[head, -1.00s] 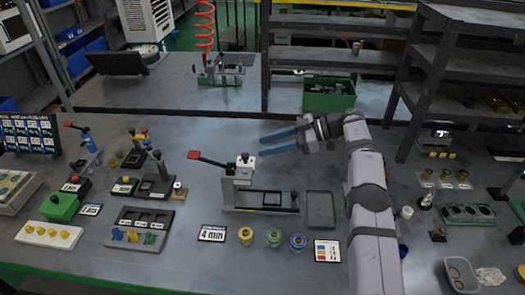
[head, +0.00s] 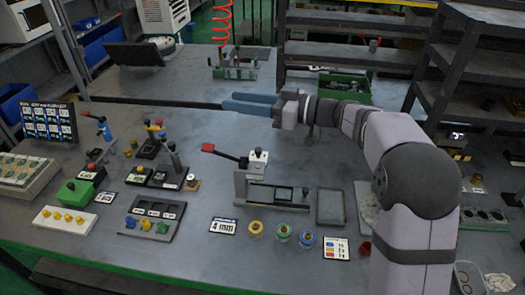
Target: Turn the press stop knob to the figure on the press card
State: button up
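The press (head: 268,185) stands right of the middle of the table, with a red-tipped lever (head: 209,148) pointing left. A dark knob (head: 258,151) sits on its pale top block. I cannot tell whether this is the stop knob, nor read any setting on it. A white card (head: 223,226) in front of the press appears to read "4 mm". My gripper (head: 228,100) has two blue fingers pointing left, parted and empty. It is in the air, behind and above the press in the picture, touching nothing.
Yellow, green and blue ringed pieces (head: 283,232) and a colour-striped card (head: 335,248) lie in front of the press. An empty grey tray (head: 330,207) is at its right. Lever stands and knobbed blocks (head: 148,216) fill the left side.

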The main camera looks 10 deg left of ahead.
jog(key=w+d+f+m+t+h, duration=0.1)
jog(key=d+f+m+t+h, duration=0.15)
jog(key=f, duration=0.45)
jog(key=d+f+m+t+h, duration=0.2)
jog(key=f+m+t, duration=0.15)
jog(key=f, duration=0.45)
jog(key=h, duration=0.3)
send_near(258, 150)
jog(key=shift+a+f+n+t, duration=0.15)
jog(key=shift+f+n+t, duration=0.15)
jog(key=shift+n, duration=0.1)
jog(key=shift+p+x, duration=0.65)
jog(key=shift+x, duration=3.05)
jog(key=shift+r, duration=0.1)
grip_shut()
